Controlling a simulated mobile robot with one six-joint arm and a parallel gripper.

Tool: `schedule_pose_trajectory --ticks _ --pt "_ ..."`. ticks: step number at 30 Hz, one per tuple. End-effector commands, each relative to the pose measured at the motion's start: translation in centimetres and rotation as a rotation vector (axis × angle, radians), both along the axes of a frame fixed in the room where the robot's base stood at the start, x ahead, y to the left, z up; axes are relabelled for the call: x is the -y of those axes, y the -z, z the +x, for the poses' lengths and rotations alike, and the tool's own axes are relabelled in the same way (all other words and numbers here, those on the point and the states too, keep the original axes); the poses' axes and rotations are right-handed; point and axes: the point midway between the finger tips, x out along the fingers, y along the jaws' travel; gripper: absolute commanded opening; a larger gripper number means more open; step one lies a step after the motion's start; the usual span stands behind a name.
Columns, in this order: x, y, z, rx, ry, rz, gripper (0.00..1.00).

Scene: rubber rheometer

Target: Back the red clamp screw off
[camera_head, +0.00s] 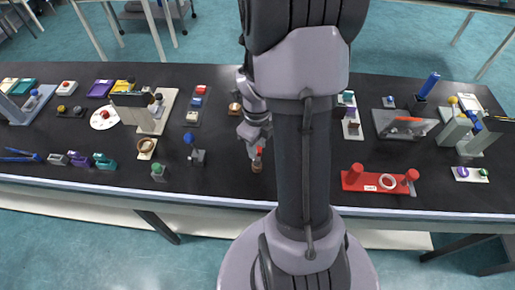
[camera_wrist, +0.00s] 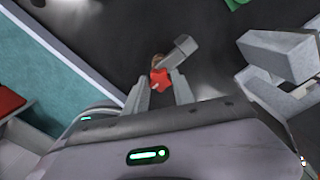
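The red clamp screw (camera_wrist: 160,78) shows as a small star-shaped knob in the wrist view, beside a grey block (camera_wrist: 182,48). In the head view its red (camera_head: 259,151) shows just under my gripper (camera_head: 256,143), above a small brown round part (camera_head: 257,167). In the wrist view my gripper (camera_wrist: 160,90) has its two fingers apart, one on each side of the knob, near their tips. I see no clear contact between the fingers and the knob. My arm hides part of the bench in the head view.
A grey bracket (camera_wrist: 275,55) stands close to the right of my gripper in the wrist view. In the head view a blue-knobbed stand (camera_head: 196,155) is to the left, and a red fixture (camera_head: 378,181) lies to the right. The bench's front edge is near.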

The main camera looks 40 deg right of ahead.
Motion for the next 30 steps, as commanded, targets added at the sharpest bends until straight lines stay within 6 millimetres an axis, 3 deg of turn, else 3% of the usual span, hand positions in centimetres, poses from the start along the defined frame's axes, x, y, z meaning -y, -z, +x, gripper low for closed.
schedule_pose_trajectory --ticks 5,11,19,25,30 --pt "0.00 0.02 0.00 0.000 -0.024 0.000 0.00" --pt "0.00 0.01 0.00 0.000 -0.372 0.000 0.00" --pt "0.00 0.02 0.00 0.000 -0.417 0.000 0.00" --pt "0.00 0.00 -0.01 0.000 -0.763 0.000 0.00" --pt "0.00 0.04 -0.01 0.000 -0.805 0.000 0.00"
